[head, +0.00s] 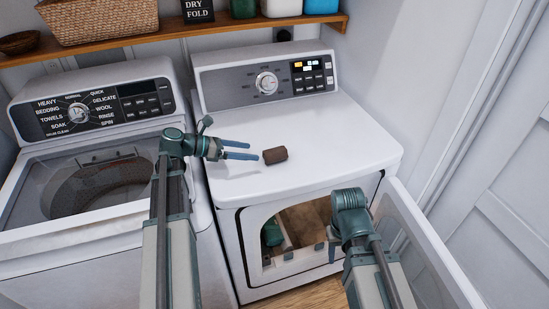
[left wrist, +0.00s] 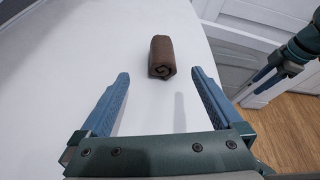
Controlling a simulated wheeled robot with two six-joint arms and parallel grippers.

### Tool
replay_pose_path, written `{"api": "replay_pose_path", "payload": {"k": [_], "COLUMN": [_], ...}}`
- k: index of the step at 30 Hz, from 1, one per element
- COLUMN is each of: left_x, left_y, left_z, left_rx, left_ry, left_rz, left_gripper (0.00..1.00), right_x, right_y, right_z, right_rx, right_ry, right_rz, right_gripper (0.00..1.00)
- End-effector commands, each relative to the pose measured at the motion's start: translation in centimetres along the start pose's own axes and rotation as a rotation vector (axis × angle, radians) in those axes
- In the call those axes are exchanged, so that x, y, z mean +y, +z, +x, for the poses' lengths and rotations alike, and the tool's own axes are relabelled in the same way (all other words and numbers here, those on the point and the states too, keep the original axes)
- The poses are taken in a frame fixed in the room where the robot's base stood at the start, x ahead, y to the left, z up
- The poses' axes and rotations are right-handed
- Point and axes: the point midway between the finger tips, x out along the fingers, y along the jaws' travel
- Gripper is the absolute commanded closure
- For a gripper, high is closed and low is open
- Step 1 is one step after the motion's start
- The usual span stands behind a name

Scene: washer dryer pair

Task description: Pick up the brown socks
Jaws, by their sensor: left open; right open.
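The brown socks (head: 275,155) are a rolled bundle lying on the white top of the dryer (head: 330,130). In the left wrist view the bundle (left wrist: 161,57) shows its spiral end, ahead of the fingers and roughly centred between them. My left gripper (head: 240,151) is open and empty, low over the dryer top, its fingertips just left of the socks and apart from them. My right gripper is in front of the dryer, mostly hidden behind its own wrist in the head view; its blue fingers (left wrist: 263,78) show in the left wrist view, with nothing seen between them.
The washer (head: 90,150) stands left with its drum visible. An open door (head: 430,240) is at the dryer's front right. A wooden shelf (head: 180,33) above holds a wicker basket (head: 100,18), a sign and containers. The dryer top around the socks is clear.

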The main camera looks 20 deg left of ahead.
Motion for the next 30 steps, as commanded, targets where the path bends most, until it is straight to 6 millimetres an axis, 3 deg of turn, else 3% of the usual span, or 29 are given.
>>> {"api": "replay_pose_path", "payload": {"k": [4,14,24,30], "left_x": [0.0,0.0,-0.1,-0.1], "left_y": [-0.1,-0.1,-0.4,-0.2], "left_z": [1.8,2.6,6.9,7.5], "left_rx": [0.000,0.000,0.001,0.000], "left_ry": [-0.001,0.000,-0.002,0.001], "left_rz": [0.000,0.000,0.001,-0.001], "left_gripper": [0.00,0.00,0.00,0.00], "right_x": [-0.1,-0.1,-0.3,-0.3], "right_y": [-0.1,-0.1,-0.2,-0.2], "right_z": [0.8,1.0,2.9,2.9], "right_rx": [0.000,0.000,0.000,0.000], "right_ry": [0.000,0.000,0.000,0.000], "right_rz": [0.000,0.000,0.000,0.000], "right_gripper": [0.50,0.50,0.50,0.50]}}
